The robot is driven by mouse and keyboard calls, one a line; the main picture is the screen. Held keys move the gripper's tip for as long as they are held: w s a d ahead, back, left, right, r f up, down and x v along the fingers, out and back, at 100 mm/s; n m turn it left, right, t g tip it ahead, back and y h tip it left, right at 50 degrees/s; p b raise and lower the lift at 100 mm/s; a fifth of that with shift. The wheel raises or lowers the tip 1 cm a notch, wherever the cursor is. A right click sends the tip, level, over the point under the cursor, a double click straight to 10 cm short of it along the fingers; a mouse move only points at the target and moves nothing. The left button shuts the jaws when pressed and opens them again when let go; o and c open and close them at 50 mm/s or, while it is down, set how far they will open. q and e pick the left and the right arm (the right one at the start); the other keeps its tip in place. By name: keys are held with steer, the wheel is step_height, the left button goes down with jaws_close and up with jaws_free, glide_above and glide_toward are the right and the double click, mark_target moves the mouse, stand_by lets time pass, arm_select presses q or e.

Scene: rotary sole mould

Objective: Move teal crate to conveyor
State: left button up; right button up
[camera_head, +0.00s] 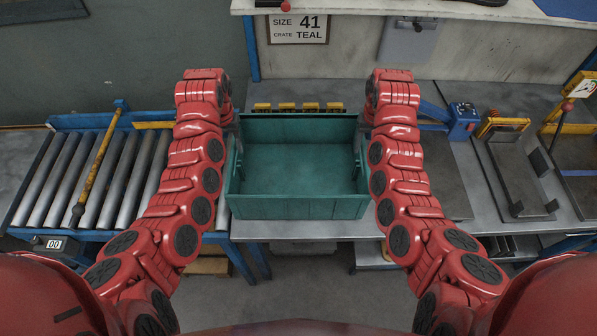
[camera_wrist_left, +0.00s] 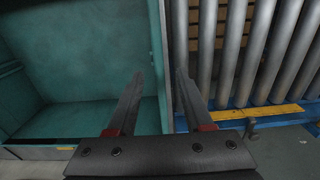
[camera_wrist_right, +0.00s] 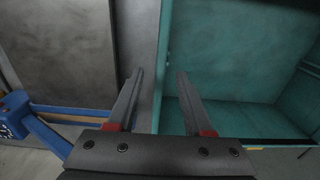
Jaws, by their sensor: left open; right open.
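An empty teal crate (camera_head: 300,205) stands upright on the grey metal bench between my two arms. The roller conveyor (camera_head: 142,165) is directly to its left. My left gripper (camera_wrist_left: 159,75) is open at the crate's left wall, with one finger over the crate's inside and the other outside, beside the rollers (camera_wrist_left: 235,50). My right gripper (camera_wrist_right: 160,75) is open at the crate's right wall, with one finger on each side of it. The crate (camera_wrist_right: 220,60) shows no visible grip on it. In the head view my forearms largely hide both grippers.
A yellow bar (camera_head: 97,165) lies across the conveyor. Yellow blocks (camera_head: 300,107) line the bench behind the crate. A blue clamp (camera_head: 463,118) and a dark mould plate (camera_head: 520,175) are on the right. A sign (camera_head: 298,29) reading size 41, crate teal hangs behind.

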mark_target(232, 151)
arm_select(q)
steer(key=shift+f, duration=1.65)
arm_select(e)
steer(key=shift+f, duration=1.65)
arm_select(q)
jaws_close()
arm_select(e)
jaws_close()
steer(key=shift+r, duration=0.1)
